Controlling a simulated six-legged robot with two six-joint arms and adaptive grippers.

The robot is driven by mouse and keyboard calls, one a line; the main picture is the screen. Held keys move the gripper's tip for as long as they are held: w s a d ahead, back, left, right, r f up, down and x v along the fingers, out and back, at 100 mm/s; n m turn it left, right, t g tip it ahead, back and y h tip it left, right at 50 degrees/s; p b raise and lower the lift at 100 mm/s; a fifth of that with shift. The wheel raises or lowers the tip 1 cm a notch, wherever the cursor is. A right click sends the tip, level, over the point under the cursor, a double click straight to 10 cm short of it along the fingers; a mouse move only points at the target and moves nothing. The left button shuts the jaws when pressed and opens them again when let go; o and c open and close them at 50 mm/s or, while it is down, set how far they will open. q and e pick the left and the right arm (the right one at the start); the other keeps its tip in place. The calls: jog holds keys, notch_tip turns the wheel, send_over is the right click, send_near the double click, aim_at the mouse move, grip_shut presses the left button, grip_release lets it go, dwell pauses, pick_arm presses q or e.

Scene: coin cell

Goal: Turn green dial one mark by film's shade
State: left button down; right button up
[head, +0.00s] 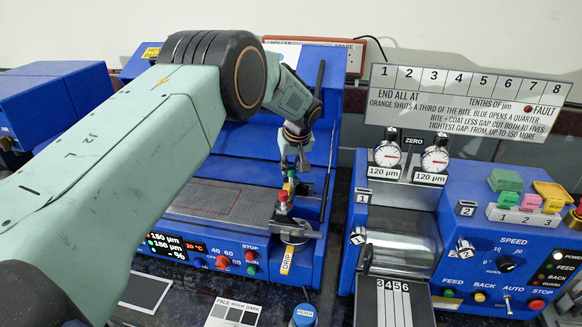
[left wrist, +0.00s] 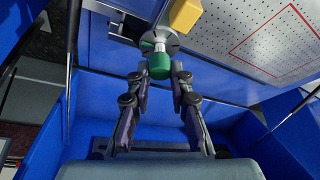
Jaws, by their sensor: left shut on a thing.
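My left gripper (head: 291,160) reaches down over the blue coating machine in the head view. In the left wrist view its two fingers (left wrist: 158,80) are shut on the green dial (left wrist: 159,64), one on each side. A metal disc and a yellow block (left wrist: 185,14) lie just beyond the dial. In the head view the fingers mostly hide the green dial, and a red knob (head: 282,196) stands just below. A dark film piece (head: 146,292) lies at the lower left, near a shade card (head: 233,312) marked pale to dark. My right gripper is not in view.
A perforated plate (head: 222,200) lies left of the dial. A yellow DRIP tag (head: 287,260) hangs at the machine's front. The roller machine (head: 400,240) with two gauges stands at the right, below a printed sign (head: 466,98). My left arm covers much of the left side.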

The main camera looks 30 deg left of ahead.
pick_arm(q)
jog(key=shift+r, duration=0.1)
jog(key=c, duration=1.2)
grip_release()
jog(key=v, duration=1.2)
jog(key=shift+s, duration=0.1)
